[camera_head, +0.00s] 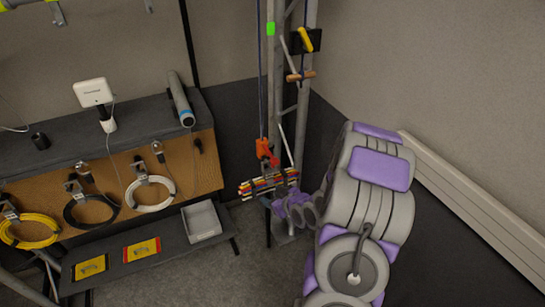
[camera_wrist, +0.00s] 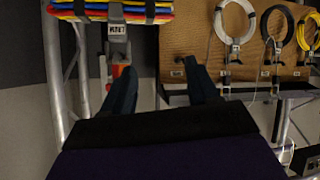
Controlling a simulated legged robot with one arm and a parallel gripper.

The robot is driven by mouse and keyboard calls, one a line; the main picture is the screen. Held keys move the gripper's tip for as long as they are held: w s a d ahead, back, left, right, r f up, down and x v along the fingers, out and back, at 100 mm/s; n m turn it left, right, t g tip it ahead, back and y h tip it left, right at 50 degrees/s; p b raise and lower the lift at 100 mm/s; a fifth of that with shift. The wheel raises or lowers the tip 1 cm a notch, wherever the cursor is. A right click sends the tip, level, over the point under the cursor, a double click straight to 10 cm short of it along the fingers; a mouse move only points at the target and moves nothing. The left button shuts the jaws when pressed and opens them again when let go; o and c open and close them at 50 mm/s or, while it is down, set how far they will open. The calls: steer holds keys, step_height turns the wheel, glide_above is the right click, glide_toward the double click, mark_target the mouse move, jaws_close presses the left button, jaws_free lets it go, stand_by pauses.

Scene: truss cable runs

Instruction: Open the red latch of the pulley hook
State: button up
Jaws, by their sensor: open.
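The red-orange pulley hook (camera_head: 264,150) hangs on a blue rope beside the truss in the head view, just above a multicoloured bundle (camera_head: 262,185). In the wrist view, part of the red hook (camera_wrist: 117,72) shows beside my left finger, below a grey labelled clip (camera_wrist: 118,33) and the bundle (camera_wrist: 150,12). My gripper (camera_wrist: 156,68) is open, with two dark fingers spread and nothing visible between them. The left finger overlaps the red part in the picture; I cannot tell whether they touch. The latch is too small to tell apart from the hook.
The metal truss (camera_head: 306,90) stands close behind the hook. A workbench (camera_head: 60,150) to the left carries coiled cables, including a white coil (camera_head: 150,208) and a yellow coil (camera_head: 30,243). A grey tray (camera_head: 201,221) lies on its lower shelf. A pale wall rail (camera_head: 470,200) runs at right.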

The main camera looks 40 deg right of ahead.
mark_target(273, 158)
steer(key=s+d+r+m+t+h, duration=0.2)
steer(key=s+d+m+t+h, duration=0.1)
steer(key=d+t, duration=0.25)
steer(key=shift+m+h, duration=0.3)
steer(key=shift+m, duration=0.2)
steer(key=b+x, duration=0.3)
steer(key=x, duration=0.2)
steer(key=b+x, duration=0.2)
steer(key=x, duration=0.4)
steer(key=b+x, duration=0.3)
steer(key=x, duration=0.3)
steer(key=shift+s+d+r+b, duration=0.1)
steer(key=shift+d+r+b, duration=0.15)
steer(key=shift+b, duration=0.1)
steer(key=shift+c, duration=0.2)
jaws_close()
